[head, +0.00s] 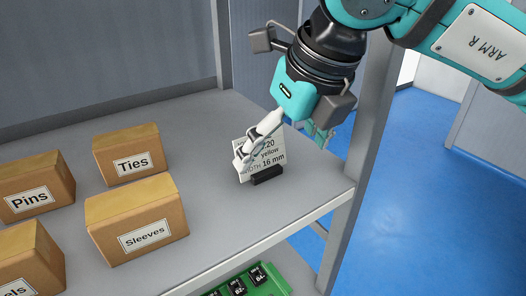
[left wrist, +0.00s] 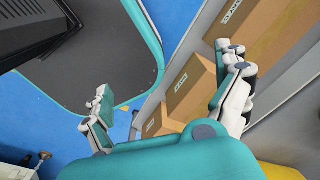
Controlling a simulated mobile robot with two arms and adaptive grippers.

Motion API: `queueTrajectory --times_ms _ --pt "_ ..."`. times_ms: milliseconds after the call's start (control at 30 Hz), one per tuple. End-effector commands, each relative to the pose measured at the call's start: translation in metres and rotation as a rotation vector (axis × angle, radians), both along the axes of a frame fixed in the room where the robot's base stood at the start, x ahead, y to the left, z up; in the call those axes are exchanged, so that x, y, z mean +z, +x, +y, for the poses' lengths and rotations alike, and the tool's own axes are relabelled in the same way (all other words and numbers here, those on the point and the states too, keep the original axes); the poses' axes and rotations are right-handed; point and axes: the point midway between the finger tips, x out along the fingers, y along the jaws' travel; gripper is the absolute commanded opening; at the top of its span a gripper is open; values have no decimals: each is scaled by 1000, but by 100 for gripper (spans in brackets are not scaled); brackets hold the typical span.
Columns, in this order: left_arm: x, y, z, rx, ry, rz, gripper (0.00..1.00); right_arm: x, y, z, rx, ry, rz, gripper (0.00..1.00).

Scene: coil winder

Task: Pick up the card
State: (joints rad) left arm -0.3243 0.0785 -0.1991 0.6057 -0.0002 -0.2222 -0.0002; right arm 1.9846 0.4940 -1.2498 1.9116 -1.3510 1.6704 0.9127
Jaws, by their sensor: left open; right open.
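The card (head: 269,146) is white with printed text, including "20", "yellow" and "16 mm". It stands upright in a small black holder (head: 267,175) on the grey shelf, near its right end. My right gripper (head: 281,152) is open at the card. One pale finger crosses in front of the card's left part and hides some of its text. A teal finger part shows beyond the card's right side. I cannot tell whether either finger touches it. My left gripper (left wrist: 164,72) is open and empty in the left wrist view, away from the card.
Cardboard boxes labelled Ties (head: 133,165), Sleeves (head: 145,238) and Pins (head: 30,200) stand left of the card on the shelf (head: 215,170). A grey post (head: 365,150) rises close to the right of the card. Green boards (head: 250,282) lie below the shelf.

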Motion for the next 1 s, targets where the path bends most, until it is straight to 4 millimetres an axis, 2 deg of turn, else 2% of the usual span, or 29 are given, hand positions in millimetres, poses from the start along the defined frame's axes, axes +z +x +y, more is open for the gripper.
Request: queueTrajectory --times_ms 33,233,333,367,633,900,933,1000 --pt "8 3 0 0 0 -4 100 3 5 4 2 -1 2 100" --pt "15 33 -1 -1 -3 -48 100 1 17 11 0 0 1 100" --pt "25 45 -2 -1 -5 -66 100 3 26 18 1 -1 2 100" --pt "26 46 -2 -1 -6 -68 100 -5 27 18 1 -3 4 100" --pt "39 28 -1 -1 -3 -41 100 -42 39 26 2 -2 3 100" --pt "38 22 -1 -2 -2 -32 100 -47 40 27 1 0 0 100" --pt "38 22 -1 -2 -2 -32 100 -47 40 27 1 0 0 99" --pt "38 23 0 -2 -2 -32 100 -47 40 27 1 0 0 90"
